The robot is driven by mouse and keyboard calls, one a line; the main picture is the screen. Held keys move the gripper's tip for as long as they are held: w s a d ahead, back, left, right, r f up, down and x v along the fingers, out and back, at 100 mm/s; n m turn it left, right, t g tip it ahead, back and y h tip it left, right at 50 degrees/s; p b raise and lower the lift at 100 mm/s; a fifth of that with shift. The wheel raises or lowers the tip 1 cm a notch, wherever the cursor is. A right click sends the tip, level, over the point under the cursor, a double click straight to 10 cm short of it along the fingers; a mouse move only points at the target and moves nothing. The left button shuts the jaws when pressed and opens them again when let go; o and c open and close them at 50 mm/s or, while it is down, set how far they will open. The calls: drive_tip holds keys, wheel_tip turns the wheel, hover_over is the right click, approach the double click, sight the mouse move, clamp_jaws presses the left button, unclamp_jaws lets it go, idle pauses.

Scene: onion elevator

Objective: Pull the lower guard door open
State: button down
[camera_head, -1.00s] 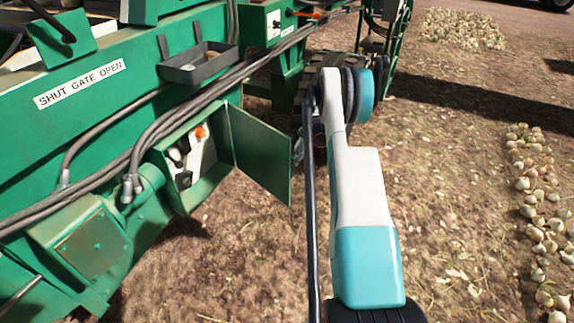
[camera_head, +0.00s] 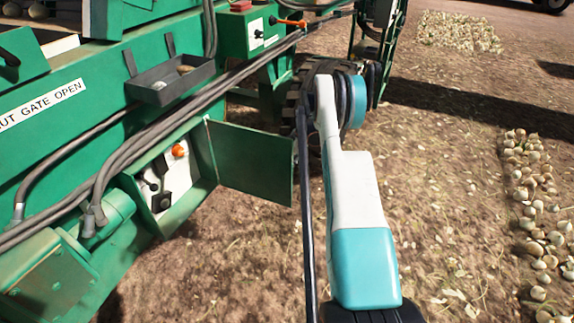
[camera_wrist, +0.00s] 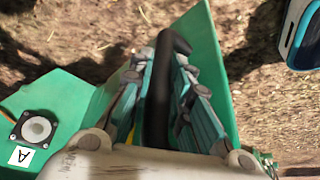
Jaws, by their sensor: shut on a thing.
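The lower guard door (camera_head: 257,165) is a flat green panel hinged on the side of the green machine. It stands swung out from its box, and the inside of the box (camera_head: 172,187) is exposed. In the wrist view a green panel (camera_wrist: 207,50), apparently the door, stands to the right of my gripper. My gripper (camera_wrist: 162,65) is shut on a black curved handle (camera_wrist: 158,95), which passes between its two fingers. In the head view the gripper and the handle are hidden behind the door and my arm.
An orange knob (camera_head: 179,151) shows inside the box. Hoses (camera_head: 140,137) run along the machine above it, below a grey tray (camera_head: 170,80). A wheel (camera_head: 299,97) stands behind my arm.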

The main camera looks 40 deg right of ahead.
drive_tip(key=c, duration=1.5)
unclamp_jaws()
drive_tip(key=v, duration=1.2)
drive_tip(key=shift+w+a+r, duration=0.1)
